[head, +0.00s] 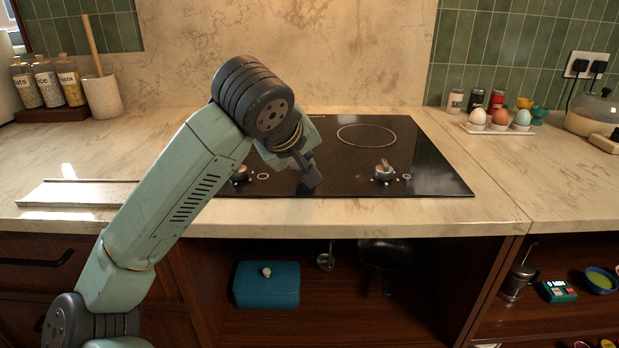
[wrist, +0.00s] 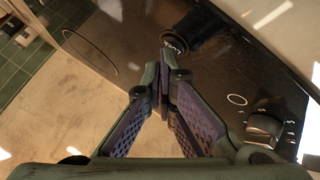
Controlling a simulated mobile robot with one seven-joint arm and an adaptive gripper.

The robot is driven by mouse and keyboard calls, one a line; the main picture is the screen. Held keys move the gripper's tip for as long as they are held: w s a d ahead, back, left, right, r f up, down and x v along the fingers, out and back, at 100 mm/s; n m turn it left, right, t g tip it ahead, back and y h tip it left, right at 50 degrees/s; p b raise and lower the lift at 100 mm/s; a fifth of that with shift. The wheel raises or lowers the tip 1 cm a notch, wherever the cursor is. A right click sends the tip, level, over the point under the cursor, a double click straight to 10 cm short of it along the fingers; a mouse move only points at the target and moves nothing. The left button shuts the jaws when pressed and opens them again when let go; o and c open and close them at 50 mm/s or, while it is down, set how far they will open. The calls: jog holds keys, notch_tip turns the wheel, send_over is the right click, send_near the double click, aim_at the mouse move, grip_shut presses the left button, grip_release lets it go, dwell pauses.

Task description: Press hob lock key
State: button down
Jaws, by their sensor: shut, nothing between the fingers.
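The black glass hob (head: 330,145) is set into the pale worktop. My gripper (head: 312,182) is shut and empty, pointing down over the hob's front part between the two knobs. In the head view the key cannot be made out.
A right knob (head: 384,171) and a left knob (head: 239,174) stand on the hob's front; one knob (wrist: 264,128) shows in the wrist view. Eggs on a tray (head: 498,128) and jars (head: 476,100) are at the right. A pale board (head: 78,193) lies left.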

jog(key=shift+f, duration=0.15)
jog(key=shift+r, duration=0.65)
notch_tip(320, 180, up, 6)
jog(key=p, duration=0.4)
dwell(0.4)
dwell(0.4)
